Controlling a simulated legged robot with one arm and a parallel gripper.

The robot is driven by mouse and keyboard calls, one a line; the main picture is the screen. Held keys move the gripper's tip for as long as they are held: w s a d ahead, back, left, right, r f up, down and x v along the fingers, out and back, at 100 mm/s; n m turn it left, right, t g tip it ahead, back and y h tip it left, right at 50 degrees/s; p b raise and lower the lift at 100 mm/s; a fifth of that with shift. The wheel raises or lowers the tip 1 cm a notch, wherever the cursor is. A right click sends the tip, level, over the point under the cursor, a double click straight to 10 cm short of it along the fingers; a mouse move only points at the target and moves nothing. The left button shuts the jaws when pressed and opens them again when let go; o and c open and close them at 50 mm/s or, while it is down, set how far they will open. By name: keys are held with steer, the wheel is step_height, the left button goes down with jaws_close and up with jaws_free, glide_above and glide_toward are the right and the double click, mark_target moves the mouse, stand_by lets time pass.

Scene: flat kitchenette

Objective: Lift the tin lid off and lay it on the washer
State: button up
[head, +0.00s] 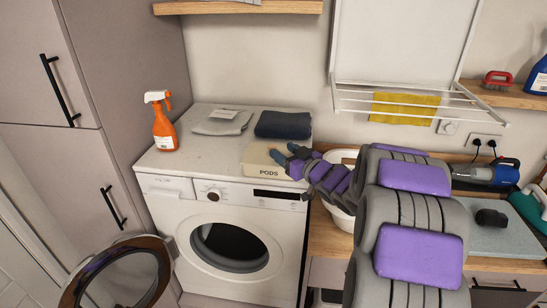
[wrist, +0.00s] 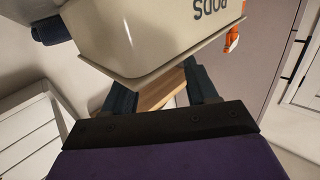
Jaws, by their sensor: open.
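The cream tin marked PODS (head: 270,171) stands on the front right of the washer top (head: 204,151). Its flat cream lid (head: 258,153) appears to be on it. My gripper (head: 281,151) is open at the right part of the lid, with dark fingers. In the wrist view the tin (wrist: 165,30) shows large, its lettering upside down, with a thin projecting rim (wrist: 150,76) beside my open fingers (wrist: 158,85). The fingers partly pass behind the rim there, and I cannot tell whether they touch it. Nothing is clearly held between them.
A grey cloth (head: 222,122) and a dark folded cloth (head: 283,125) lie at the back of the washer top. An orange spray bottle (head: 163,124) stands at its left. The front left of the top is clear. A white basin (head: 341,158) stands right of the washer.

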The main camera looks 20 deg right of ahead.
mark_target(273, 145)
steer(key=shift+w+a, duration=0.4)
steer(key=shift+a, duration=0.05)
steer(key=x, duration=0.2)
steer(key=b+x, duration=0.1)
steer(key=shift+w+a+f, duration=0.1)
steer(key=shift+w+a, duration=0.2)
steer(key=shift+a, duration=0.1)
steer(key=shift+w+b, duration=0.35)
steer(key=shift+w, duration=0.15)
steer(key=shift+d, duration=0.25)
steer(key=shift+c, duration=0.4)
steer(key=shift+a, duration=0.15)
steer(key=c, duration=1)
